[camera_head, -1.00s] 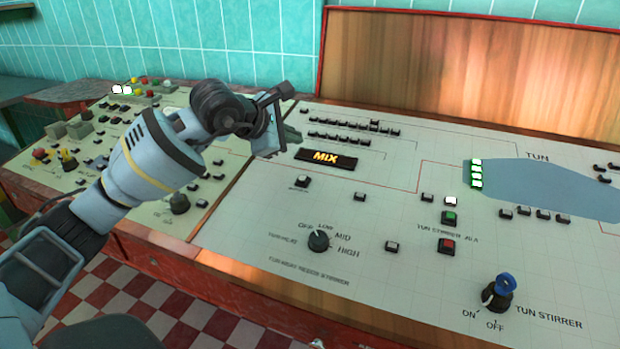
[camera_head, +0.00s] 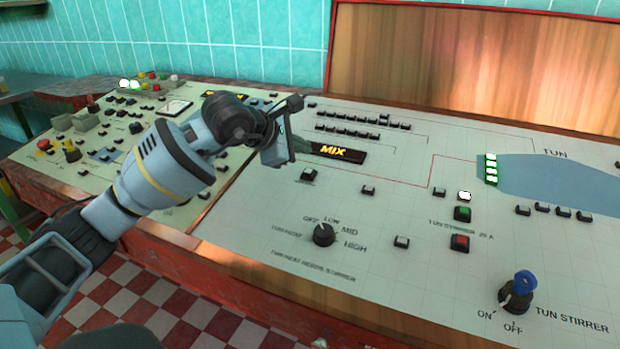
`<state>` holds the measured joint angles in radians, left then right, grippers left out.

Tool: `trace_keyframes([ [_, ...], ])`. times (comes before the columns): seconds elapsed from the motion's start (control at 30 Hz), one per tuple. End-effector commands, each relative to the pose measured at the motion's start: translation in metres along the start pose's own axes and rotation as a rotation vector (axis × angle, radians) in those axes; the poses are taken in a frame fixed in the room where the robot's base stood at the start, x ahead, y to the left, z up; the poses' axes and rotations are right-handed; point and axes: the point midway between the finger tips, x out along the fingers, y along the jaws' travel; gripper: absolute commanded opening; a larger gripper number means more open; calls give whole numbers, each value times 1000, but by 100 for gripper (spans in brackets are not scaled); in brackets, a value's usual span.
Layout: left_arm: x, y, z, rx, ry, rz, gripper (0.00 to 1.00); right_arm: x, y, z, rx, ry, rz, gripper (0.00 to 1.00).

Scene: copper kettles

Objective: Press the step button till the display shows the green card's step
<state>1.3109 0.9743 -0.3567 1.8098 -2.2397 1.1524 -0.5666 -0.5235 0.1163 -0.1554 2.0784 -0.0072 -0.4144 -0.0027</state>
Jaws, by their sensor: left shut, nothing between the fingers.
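The display (camera_head: 340,154) is a dark strip with yellow letters reading MIX, on the pale console panel. A small dark push button (camera_head: 308,175) sits just below its left end; its label is too small to read. My left gripper (camera_head: 300,146) is shut and empty. Its tips show just left of the display's left end, above and a little left of that button in the picture; I cannot tell its height over the panel. No green card is clearly seen. My right gripper is not in view.
A rotary knob (camera_head: 323,234) marked OFF, LOW, MID, HIGH stands below the button. A blue key switch (camera_head: 517,290) is at the lower right. Green (camera_head: 462,214) and red (camera_head: 459,242) buttons lie between. Another lit display (camera_head: 240,94) is partly hidden behind my arm.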

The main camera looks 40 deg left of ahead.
Motion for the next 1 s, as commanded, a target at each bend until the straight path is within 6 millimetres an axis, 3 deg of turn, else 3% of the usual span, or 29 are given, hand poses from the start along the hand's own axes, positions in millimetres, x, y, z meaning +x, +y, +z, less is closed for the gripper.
trace_keyframes([
  [0.3, 24, -17, -17, 0, 1, 0, 0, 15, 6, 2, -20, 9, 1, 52],
  [1.0, 24, -17, -18, 0, 0, 1, 0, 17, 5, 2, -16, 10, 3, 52],
])
